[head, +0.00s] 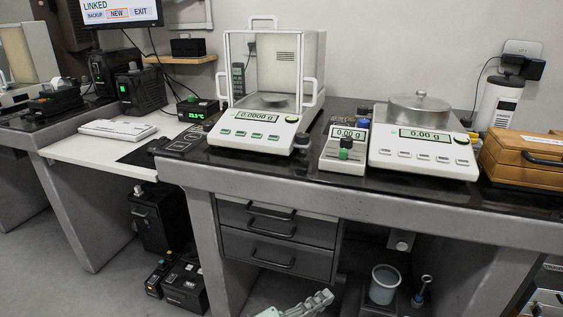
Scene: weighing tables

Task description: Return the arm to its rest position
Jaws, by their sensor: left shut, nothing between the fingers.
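My left gripper (322,298) shows at the bottom edge of the head view, pale grey, low in front of the weighing table and below its drawers. Its fingers are together with nothing between them. Most of the arm behind it is cut off by the frame. My right gripper is not in view.
The weighing table's front edge (350,198) runs above the gripper. It bears an enclosed balance (254,132), a small balance (343,152), a wide balance (424,152) and an orange-brown case (528,157). Drawers (278,238) and a light-blue bucket (385,284) are below.

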